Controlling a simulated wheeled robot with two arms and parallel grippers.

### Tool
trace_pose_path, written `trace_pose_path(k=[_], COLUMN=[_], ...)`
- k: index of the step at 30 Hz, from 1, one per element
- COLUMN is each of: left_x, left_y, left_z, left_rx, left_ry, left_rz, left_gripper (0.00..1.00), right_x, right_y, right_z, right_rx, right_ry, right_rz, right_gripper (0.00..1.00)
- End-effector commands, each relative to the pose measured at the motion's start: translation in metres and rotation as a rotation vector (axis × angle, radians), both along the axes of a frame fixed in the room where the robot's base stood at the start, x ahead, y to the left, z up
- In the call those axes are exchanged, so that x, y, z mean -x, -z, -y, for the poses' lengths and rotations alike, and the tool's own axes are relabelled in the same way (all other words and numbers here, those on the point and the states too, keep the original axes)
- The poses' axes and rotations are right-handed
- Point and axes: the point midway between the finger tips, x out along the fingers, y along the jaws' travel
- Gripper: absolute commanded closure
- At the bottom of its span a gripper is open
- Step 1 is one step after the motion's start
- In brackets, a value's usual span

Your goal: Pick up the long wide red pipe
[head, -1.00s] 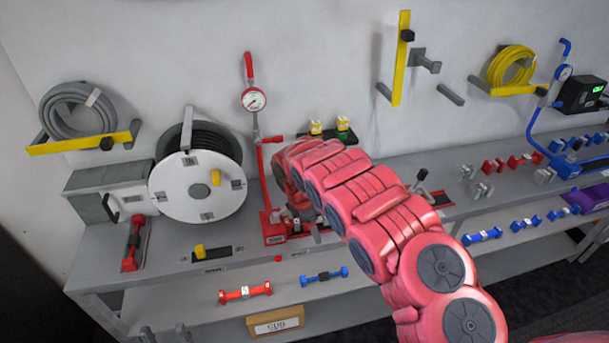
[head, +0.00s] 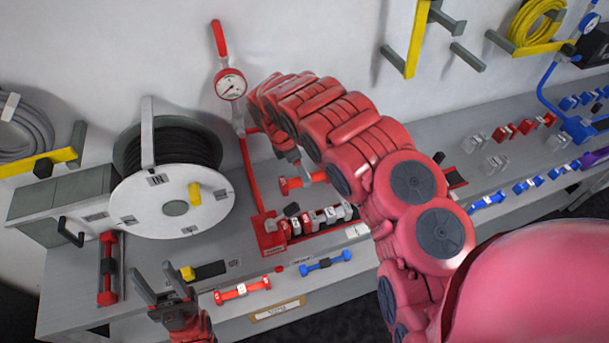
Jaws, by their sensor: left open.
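Several red pipes show, and I cannot tell for sure which is the long wide one. One red pipe with hexagonal ends (head: 107,287) lies in a dark holder at the bench's left end. Another, with a white band (head: 226,296), lies on the lower front ledge. My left gripper (head: 158,278) is open and empty at the lower left, between these two pipes and apart from both. My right gripper (head: 297,163) is above the red base, with a short red piece (head: 287,186) at its fingertips. Its jaws are partly hidden.
A hose reel (head: 160,212) stands at the left. A red base with a row of fittings (head: 268,236) and a gauge (head: 230,85) stand in the middle. A blue pipe (head: 327,263) lies on the front ledge. Small fittings (head: 505,133) stand at the right.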

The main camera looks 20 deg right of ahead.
Motion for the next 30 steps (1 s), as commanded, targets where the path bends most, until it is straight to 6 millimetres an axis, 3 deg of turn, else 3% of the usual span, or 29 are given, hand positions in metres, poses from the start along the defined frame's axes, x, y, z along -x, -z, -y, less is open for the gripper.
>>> trace_pose_path(k=[13,26,30], left_x=[0.0,0.0,0.0], left_y=[-0.028,-0.029,-0.03], left_z=[0.0,0.0,0.0], left_rx=[0.0,0.0,0.0], left_ry=[0.0,0.0,0.0], left_rz=[0.0,0.0,0.0], left_gripper=[0.5,0.5,0.5], right_x=[0.003,0.002,0.002], right_y=[0.043,0.053,0.052], right_z=[0.008,0.012,0.012], right_rx=[-0.002,0.001,0.001], right_ry=[0.003,0.002,0.002], right_rz=[-0.006,-0.003,-0.003], right_gripper=[0.2,0.2,0.45])
